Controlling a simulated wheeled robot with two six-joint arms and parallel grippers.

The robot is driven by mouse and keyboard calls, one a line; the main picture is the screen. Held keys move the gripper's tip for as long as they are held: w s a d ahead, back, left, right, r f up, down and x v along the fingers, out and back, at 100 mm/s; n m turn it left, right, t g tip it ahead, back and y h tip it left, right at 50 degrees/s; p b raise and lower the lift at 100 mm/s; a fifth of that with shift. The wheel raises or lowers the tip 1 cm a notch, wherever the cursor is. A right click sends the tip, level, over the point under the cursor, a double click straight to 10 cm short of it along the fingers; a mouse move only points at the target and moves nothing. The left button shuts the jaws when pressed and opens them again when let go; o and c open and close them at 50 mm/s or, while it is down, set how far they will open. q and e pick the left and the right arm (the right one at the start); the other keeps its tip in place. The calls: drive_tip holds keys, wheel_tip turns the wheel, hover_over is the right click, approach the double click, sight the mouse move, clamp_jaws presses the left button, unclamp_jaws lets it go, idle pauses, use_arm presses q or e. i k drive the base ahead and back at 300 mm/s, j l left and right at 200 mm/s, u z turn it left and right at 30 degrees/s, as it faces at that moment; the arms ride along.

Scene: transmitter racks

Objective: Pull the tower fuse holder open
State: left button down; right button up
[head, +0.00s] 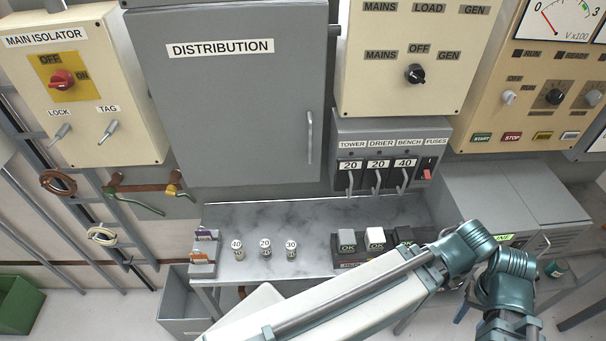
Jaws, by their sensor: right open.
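The tower fuse holder (350,166) is the leftmost of three black holders in the grey fuse box (390,141). It carries a white 20 label and a grey pull handle below. It looks shut, in line with the drier holder (378,164) and bench holder (405,163). My right gripper (497,326) is at the bottom edge, right of centre, well below and right of the fuse box. It is open and touches no holder; its fingertips are not clearly visible. My left gripper is not in view.
Three round fuses (265,246) marked 40, 20 and 30 stand on the marble-look shelf (300,215). Several OK-marked blocks (347,241) stand to their right. A red switch (427,173) is beside the bench holder. The distribution cabinet (235,110) is left of the box.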

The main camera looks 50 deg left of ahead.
sight(348, 172)
drive_tip(key=j+u, duration=0.1)
drive_tip(key=u, duration=0.65)
drive_tip(key=i+j+u, duration=0.1)
drive_tip(key=u, duration=0.3)
drive_tip(key=k+z, duration=0.1)
drive_tip(key=k, duration=0.25)
